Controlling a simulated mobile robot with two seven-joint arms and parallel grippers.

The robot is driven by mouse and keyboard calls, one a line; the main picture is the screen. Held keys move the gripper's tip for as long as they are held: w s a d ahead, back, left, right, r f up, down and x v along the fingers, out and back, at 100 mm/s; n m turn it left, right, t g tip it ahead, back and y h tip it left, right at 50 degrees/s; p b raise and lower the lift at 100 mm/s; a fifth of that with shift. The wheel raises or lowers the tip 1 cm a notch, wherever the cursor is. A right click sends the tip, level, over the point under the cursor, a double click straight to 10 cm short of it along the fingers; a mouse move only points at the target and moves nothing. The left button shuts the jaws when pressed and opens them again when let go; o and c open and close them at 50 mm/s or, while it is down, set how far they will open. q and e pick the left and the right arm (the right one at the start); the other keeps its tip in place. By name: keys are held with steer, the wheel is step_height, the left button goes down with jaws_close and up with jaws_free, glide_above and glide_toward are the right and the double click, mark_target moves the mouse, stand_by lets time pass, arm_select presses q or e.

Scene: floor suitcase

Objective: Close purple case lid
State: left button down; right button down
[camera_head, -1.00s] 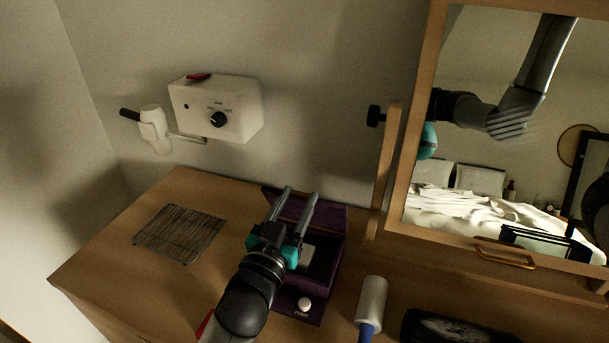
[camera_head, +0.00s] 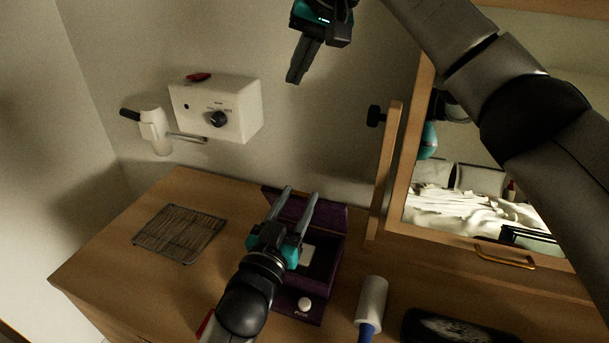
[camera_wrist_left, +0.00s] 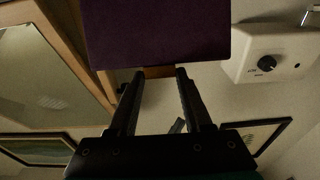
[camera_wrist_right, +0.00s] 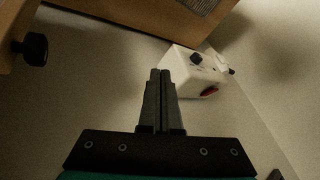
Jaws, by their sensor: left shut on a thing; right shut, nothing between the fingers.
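The purple case (camera_head: 312,315) sits on the wooden dresser with its lid (camera_head: 330,215) raised at the back and its dark inside showing. A pale block (camera_head: 307,256) lies inside. My left gripper (camera_head: 301,192) reaches over the case, with its fingertips at the lid.
A white wall box with a dial (camera_head: 240,108) and a hair dryer (camera_head: 154,130) are behind left. A woven mat (camera_head: 180,233) lies left of the case. A lint roller (camera_head: 372,300) and dark brush (camera_head: 455,328) are right. A framed mirror (camera_head: 460,200) stands behind right.

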arm_select(q)
steer(key=shift+f, duration=0.4)
arm_select(e)
steer(key=shift+s+d+f+m+g+h, duration=0.15)
steer(key=shift+s+f+m+g+h, duration=0.55)
steer(key=shift+f, duration=2.25)
steer(key=shift+s+d+f+m+g+h, duration=0.25)
steer(key=shift+s+f+m+h, duration=0.8)
steer(key=shift+f, duration=1.9)
steer(key=shift+s+d+f+m+g+h, duration=0.1)
steer(key=shift+s+f+m+g+h, duration=0.75)
steer(key=shift+f, duration=2.1)
steer(key=shift+s+n+t, duration=0.3)
